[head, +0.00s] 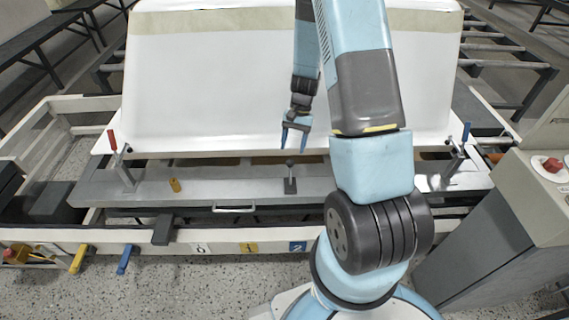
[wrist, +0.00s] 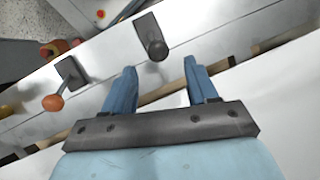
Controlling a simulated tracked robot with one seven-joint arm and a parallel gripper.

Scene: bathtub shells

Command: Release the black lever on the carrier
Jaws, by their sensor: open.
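The black lever (head: 290,180) stands upright on the grey carrier beam (head: 245,187), with a dark round knob on top. In the wrist view the black lever (wrist: 153,40) lies just beyond the fingertips, between them in line but not enclosed. My gripper (head: 295,135) is open and empty, pointing down above and slightly behind the lever in the head view, close to the front of the white tub shell (head: 215,80). Its two blue fingers (wrist: 160,78) are apart in the wrist view, and neither visibly touches the lever.
A lever with an orange knob (wrist: 54,102) stands left of the black one in the wrist view. Red-handled (head: 112,140) and blue-handled (head: 466,132) clamps flank the shell. A yellow tag (head: 175,185) and a handle (head: 235,209) are on the carrier. A control box (head: 550,190) stands right.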

